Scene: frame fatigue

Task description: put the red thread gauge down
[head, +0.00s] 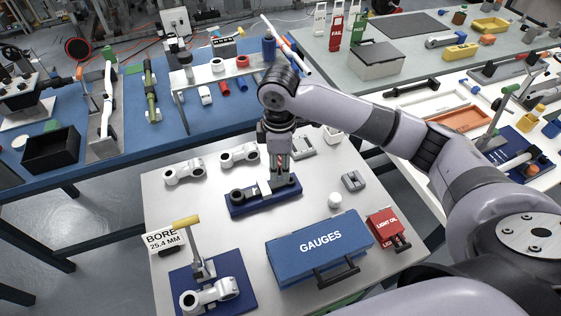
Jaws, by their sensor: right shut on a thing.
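My right gripper (279,174) points down over a small dark blue stand (250,205) on the white table. It is shut on the red thread gauge (280,159), of which only a little red shows between the fingers. The stand also carries black ring-like parts and a white piece. I cannot tell whether the gauge touches the stand. My left gripper is not in view.
A blue GAUGES case (300,253) and a red LIGHT OIL box (386,226) stand in front. White link parts (184,173) lie behind. A bore fixture (196,262) with a yellow handle is front left. Bare tabletop lies left of the stand.

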